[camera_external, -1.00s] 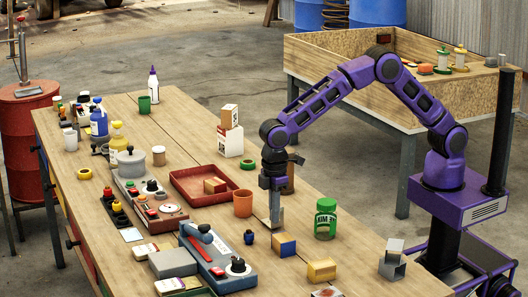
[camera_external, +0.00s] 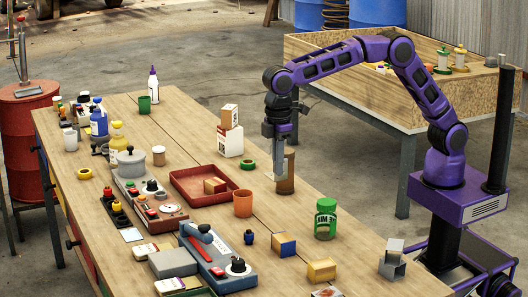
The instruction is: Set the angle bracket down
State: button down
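My gripper (camera_external: 279,150) points down above the middle of the table, in front of a brown cylinder. A pale grey angle bracket (camera_external: 279,168) shows at its fingertips and appears to be gripped there. It is small and partly covered by the fingers, so its exact shape is hard to make out. The bracket appears to be clear of the tabletop. The wooden table (camera_external: 215,150) beneath is bare just in front of the cylinder.
The brown cylinder (camera_external: 286,185) stands close behind the bracket. Bare wood lies between cup and jar.

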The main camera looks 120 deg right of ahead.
jog(key=s+a+b, duration=0.2)
jog(key=s+a, duration=0.5)
jog(key=a, duration=0.4)
jog(key=s+a+b, duration=0.1)
jog(key=s+a, duration=0.5)
jog(key=a, duration=0.6)
jog(key=shift+s+d+f+b, duration=0.15)
jog(key=shift+f+b, duration=0.4)
jog(key=shift+f, duration=3.3)
jog(key=shift+s+a+f+b, duration=0.1)
jog(key=shift+f+b, duration=0.4)
jog(key=shift+f, duration=3.3)
jog(key=shift+f, duration=0.2)
jog(key=c, duration=1.1)
grip_release()
